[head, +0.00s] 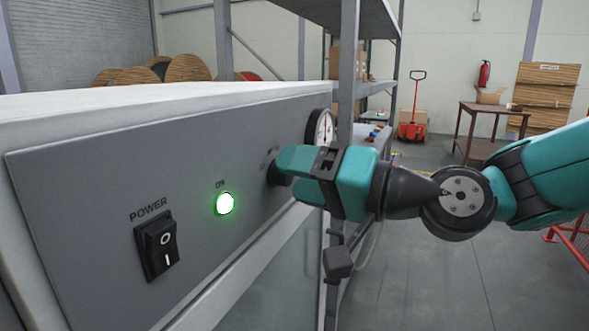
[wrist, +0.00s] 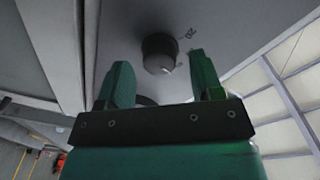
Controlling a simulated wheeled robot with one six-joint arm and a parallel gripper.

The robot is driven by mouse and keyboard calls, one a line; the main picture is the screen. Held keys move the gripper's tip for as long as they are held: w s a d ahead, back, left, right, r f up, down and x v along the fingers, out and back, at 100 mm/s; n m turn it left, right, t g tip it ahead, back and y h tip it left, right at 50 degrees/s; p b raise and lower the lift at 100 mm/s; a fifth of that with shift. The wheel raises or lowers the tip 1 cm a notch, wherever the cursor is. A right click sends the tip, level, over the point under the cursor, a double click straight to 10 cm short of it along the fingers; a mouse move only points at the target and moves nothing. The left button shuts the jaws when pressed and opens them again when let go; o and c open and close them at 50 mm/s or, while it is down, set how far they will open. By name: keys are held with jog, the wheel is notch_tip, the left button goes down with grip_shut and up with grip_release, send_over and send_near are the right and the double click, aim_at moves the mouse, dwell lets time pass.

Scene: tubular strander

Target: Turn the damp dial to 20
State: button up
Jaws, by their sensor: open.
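The damp dial is a round black knob with a pale pointer mark, on the grey control panel (head: 110,185). In the wrist view the dial (wrist: 160,53) sits just beyond and between my open fingertips. A marking that looks like 20 (wrist: 189,33) is printed near it, up and to the right; the pointer mark is at the knob's lower right. My gripper (wrist: 160,75) has teal fingers spread apart, with nothing held. In the head view my gripper (head: 285,175) is at the panel and hides most of the dial.
A lit green ON lamp (head: 225,204) and a black power rocker switch (head: 157,246) are left of my gripper. A round white gauge (head: 322,128) is above it. A grey shelf post (head: 346,75) stands close behind. Open floor (head: 440,285) lies to the right.

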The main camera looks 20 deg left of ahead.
jog(key=shift+a, duration=0.55)
jog(key=c, duration=0.9)
